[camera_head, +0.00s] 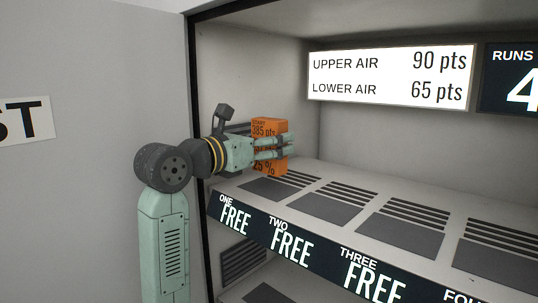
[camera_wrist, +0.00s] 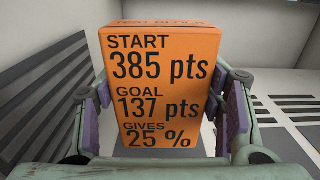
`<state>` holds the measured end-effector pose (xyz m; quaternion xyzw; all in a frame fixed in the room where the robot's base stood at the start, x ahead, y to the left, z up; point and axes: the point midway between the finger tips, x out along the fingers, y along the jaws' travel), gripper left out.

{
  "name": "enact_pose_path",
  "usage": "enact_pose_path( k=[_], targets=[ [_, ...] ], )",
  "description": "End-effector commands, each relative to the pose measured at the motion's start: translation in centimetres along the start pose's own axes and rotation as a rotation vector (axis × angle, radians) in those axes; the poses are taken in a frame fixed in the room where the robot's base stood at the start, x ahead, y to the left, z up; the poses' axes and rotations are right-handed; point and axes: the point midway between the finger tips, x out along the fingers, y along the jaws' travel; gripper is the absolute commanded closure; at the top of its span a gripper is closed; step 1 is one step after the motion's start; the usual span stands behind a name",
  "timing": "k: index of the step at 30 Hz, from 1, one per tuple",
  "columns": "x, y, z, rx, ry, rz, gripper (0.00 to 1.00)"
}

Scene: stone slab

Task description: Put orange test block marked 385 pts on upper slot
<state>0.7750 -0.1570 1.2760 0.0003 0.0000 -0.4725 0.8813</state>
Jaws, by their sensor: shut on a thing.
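The orange test block (camera_wrist: 160,85) is marked START 385 pts, GOAL 137 pts, GIVES 25 %. It stands upright between the purple pads of my gripper (camera_wrist: 165,110) in the wrist view. In the head view my gripper (camera_head: 272,147) is shut on the orange block (camera_head: 268,126), at the left end of the upper shelf (camera_head: 310,178). The fingers cover the middle of the block. I cannot tell whether its base touches the shelf. The upper shelf has dark slotted pads, with labels ONE FREE (camera_head: 235,214), TWO FREE and THREE FREE on its front edge.
A lower shelf (camera_head: 262,290) shows beneath. A lit sign (camera_head: 390,76) reads UPPER AIR 90 pts, LOWER AIR 65 pts. A dark RUNS panel (camera_head: 510,80) is at right. The cabinet's left frame (camera_head: 197,120) is close to my wrist. The visible upper pads to the right are bare.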

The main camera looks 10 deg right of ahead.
Motion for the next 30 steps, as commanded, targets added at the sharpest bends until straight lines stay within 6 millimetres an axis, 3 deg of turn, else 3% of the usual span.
enact_pose_path(
  k=[9, 20, 21, 30],
  targets=[
    [0.0, 0.0, -3.4, -0.002, -0.002, -0.002, 0.84],
    [0.0, 0.0, -3.8, 0.0, -0.002, 0.0, 0.84],
    [0.0, 0.0, -3.9, -0.001, 0.0, 0.0, 0.37],
    [0.0, 0.0, -3.8, -0.001, 0.0, -0.001, 0.18]
  ],
)
